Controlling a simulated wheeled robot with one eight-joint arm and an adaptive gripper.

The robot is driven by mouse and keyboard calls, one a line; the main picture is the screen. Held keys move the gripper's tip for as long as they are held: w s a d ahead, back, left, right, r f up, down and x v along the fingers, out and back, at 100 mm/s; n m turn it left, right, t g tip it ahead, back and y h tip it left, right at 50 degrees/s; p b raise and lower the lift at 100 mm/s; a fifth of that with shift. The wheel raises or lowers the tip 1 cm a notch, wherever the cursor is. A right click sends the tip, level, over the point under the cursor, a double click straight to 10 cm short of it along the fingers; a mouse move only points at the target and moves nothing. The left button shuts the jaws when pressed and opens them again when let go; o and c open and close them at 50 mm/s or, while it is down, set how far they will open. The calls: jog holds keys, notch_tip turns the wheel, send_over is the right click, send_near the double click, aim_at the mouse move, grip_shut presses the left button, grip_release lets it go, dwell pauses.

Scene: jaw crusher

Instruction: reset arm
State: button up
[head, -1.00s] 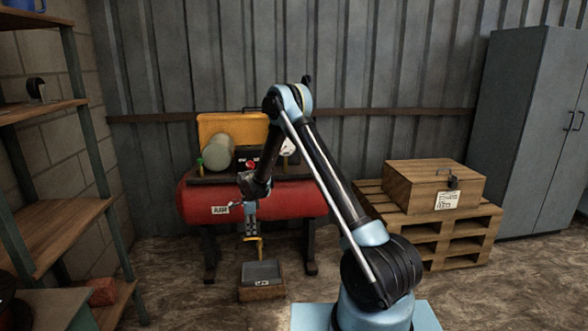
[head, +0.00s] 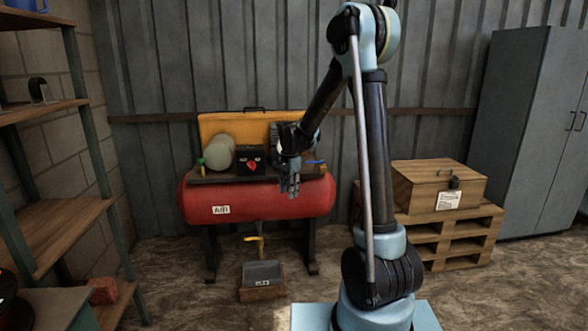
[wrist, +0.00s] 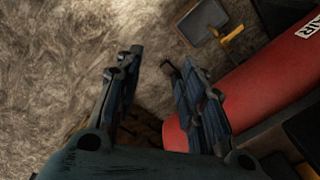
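My arm stands raised in the head view, its elbow near the top of the picture. My gripper (head: 290,188) hangs in front of the right part of the red air tank (head: 255,203), fingers pointing down. In the wrist view my gripper (wrist: 155,65) has its two fingers spread apart with nothing between them. The red tank (wrist: 262,88) lies to the right of the fingers there, and bare floor shows beyond them.
A yellow handle (head: 259,246) and a grey-topped box (head: 261,274) are below the tank. Shelves (head: 70,238) stand left; a wooden chest (head: 440,184) on a pallet (head: 455,235) stands right.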

jog(key=s+d+r+n, duration=0.3)
jog(key=s+d+r, duration=0.1)
jog(key=s+d, duration=0.4)
jog(key=s+d+r+n, duration=0.2)
jog(key=s+d+r, duration=0.3)
jog(key=s, duration=0.6)
jog(key=s+d+f+n, duration=0.2)
jog(key=s+d+f, duration=0.2)
jog(key=s, duration=0.5)
jog(key=s+d+f+n+t, duration=0.1)
jog(key=s+d+f+n, duration=0.2)
jog(key=s, duration=0.6)
jog(key=shift+d+f, duration=0.5)
jog(key=shift+d, duration=0.05)
jog(key=shift+w+f, duration=0.2)
jog(key=shift+w, duration=0.2)
jog(key=shift+c, duration=0.4)
